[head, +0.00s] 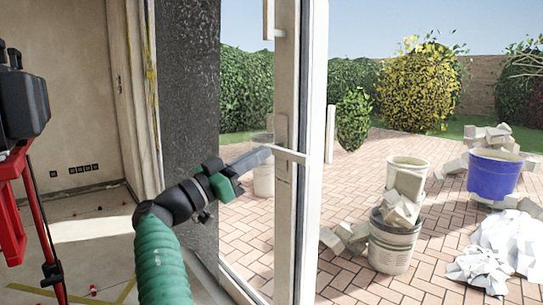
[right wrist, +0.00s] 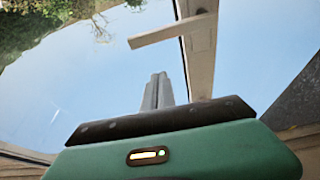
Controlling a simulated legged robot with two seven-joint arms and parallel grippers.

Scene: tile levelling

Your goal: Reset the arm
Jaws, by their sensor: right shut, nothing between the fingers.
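My right arm, with a green sleeve, rises from the bottom of the head view. Its gripper (head: 258,156) is shut and empty, with its grey fingers pointing right toward the door handle (head: 292,155). In the head view the fingertips appear close to the handle. In the right wrist view the shut fingers (right wrist: 158,80) stand below the pale handle (right wrist: 168,32), with a visible gap between them. Whether they touch anything cannot be told for sure. My left gripper is not in view.
The pale door frame (head: 312,190) stands upright just right of my gripper, beside a dark wall edge (head: 190,90). A red tripod (head: 14,205) with a black device stands at left. Outside are a rubble-filled bucket (head: 393,250), a blue tub (head: 494,178) and white rubble (head: 497,245) on paving.

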